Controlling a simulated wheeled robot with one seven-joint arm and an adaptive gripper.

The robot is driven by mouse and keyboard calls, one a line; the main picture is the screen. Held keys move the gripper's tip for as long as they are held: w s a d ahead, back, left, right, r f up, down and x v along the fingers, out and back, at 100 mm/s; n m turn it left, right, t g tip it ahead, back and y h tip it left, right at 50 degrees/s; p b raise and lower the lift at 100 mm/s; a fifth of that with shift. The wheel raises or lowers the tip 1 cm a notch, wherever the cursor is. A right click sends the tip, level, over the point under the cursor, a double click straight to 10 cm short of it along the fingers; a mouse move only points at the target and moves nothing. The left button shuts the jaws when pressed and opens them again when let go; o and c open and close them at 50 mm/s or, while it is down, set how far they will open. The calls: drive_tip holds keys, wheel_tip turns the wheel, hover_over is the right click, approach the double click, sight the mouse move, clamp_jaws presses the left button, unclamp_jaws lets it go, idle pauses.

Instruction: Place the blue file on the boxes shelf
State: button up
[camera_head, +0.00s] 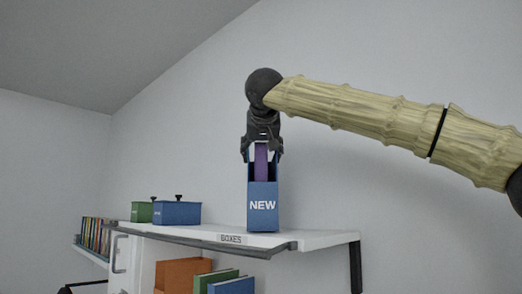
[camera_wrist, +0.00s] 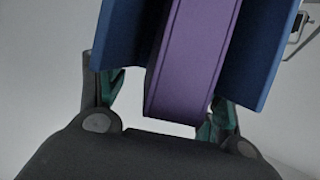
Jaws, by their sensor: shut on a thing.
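The blue file (camera_head: 263,207) is an upright holder marked "NEW", with a purple item (camera_head: 261,162) inside it. It is at the right part of the boxes shelf (camera_head: 318,238), its base at the shelf surface; I cannot tell whether it rests fully on it. My gripper (camera_head: 262,152) points down from above and is shut on the top of the file. In the wrist view, the blue file (camera_wrist: 262,60) and the purple item (camera_wrist: 190,60) show between my gripper's fingers (camera_wrist: 160,105). The fingertips are partly hidden.
A blue box (camera_head: 177,213) and a green box (camera_head: 142,212) stand on the shelf's left part. A "BOXES" label (camera_head: 231,239) is on the shelf edge. Below are an orange file (camera_head: 182,273) and other files. Books (camera_head: 96,236) stand at far left. Shelf room lies between the blue box and the file.

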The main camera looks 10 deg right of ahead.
drive_tip(key=shift+w+d+f, duration=0.1)
drive_tip(key=shift+w+f, duration=0.05)
drive_tip(key=shift+f, duration=0.1)
drive_tip(key=o, duration=1.1)
drive_tip(key=shift+f, duration=0.1)
drive_tip(key=o, duration=0.4)
drive_tip(key=b+v, duration=0.4)
drive_tip(key=v, duration=0.8)
